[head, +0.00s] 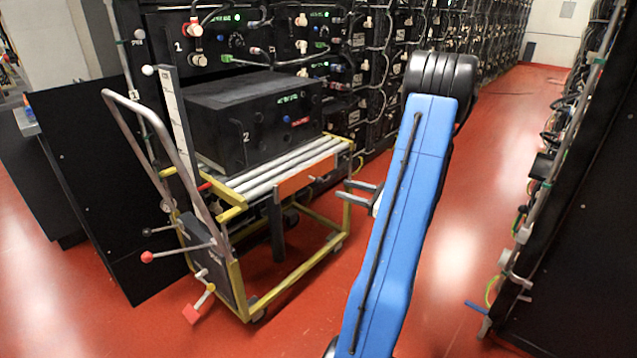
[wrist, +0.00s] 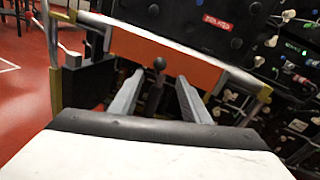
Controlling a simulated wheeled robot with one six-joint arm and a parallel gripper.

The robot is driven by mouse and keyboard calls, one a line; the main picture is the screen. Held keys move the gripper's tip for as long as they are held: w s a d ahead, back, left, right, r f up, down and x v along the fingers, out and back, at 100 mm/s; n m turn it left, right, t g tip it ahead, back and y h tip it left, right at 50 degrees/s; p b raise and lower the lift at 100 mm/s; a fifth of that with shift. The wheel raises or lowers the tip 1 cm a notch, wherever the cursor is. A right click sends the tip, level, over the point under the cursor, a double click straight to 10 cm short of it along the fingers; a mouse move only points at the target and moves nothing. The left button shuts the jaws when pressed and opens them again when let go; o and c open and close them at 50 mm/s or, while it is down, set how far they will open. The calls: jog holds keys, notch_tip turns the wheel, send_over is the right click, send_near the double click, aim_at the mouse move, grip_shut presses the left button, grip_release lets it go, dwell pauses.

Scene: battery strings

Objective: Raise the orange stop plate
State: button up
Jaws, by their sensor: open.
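The orange stop plate (head: 295,183) is at the side edge of the cart's roller deck, facing my gripper. In the wrist view the orange plate (wrist: 190,66) spans the space ahead, with a dark round knob (wrist: 158,63) on a stem in front of it. My gripper (head: 346,190) is at the right of the cart, apart from the plate in the head view. In the wrist view its two grey fingers (wrist: 159,85) are open on either side of the knob's stem. I cannot tell whether they touch it. The black battery module (head: 255,120) marked 2 sits on the rollers.
The yellow-framed cart (head: 290,290) has a grey push handle (head: 160,130) and levers with red knobs (head: 147,257). Battery racks (head: 370,60) stand behind it, and another rack (head: 590,180) stands at the right. Red floor (head: 480,200) is clear in the aisle.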

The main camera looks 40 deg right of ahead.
aim_at(319, 181)
jog(key=x, duration=1.1)
jog(key=shift+w+a, duration=0.1)
jog(key=shift+w, duration=0.25)
jog(key=shift+c, duration=0.4)
grip_shut()
